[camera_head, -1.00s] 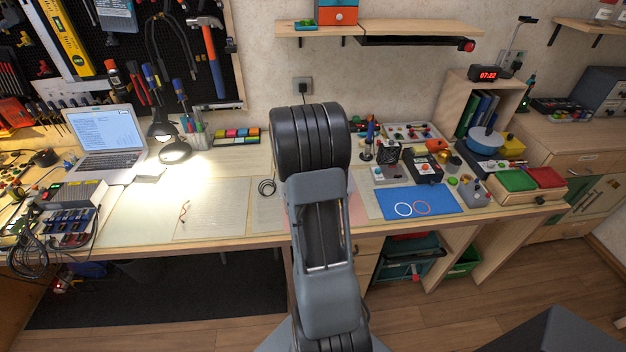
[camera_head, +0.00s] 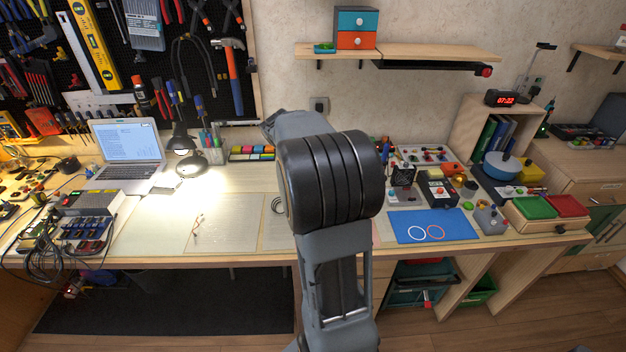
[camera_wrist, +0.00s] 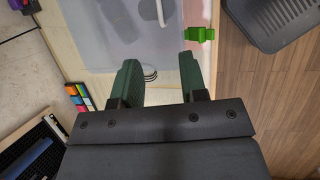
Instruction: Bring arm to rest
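My arm stands upright in the middle of the head view, in front of the workbench (camera_head: 150,245). Its thick black ribbed joint covers part of the bench top. My gripper itself is hidden in the head view. In the wrist view my gripper (camera_wrist: 159,72) shows two dark green fingers, held well apart. No object is visible between the fingertips except the bench surface and a thin coiled cable (camera_wrist: 150,74) beyond them. The gripper appears empty.
A blue mat (camera_head: 432,227) with two rings, several small devices and red and green trays (camera_head: 535,207) are at right. A lit lamp (camera_head: 192,163) and a laptop (camera_head: 127,140) are at left. A wall shelf (camera_head: 440,52) hangs above. The wrist view shows a grey bin (camera_wrist: 275,25).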

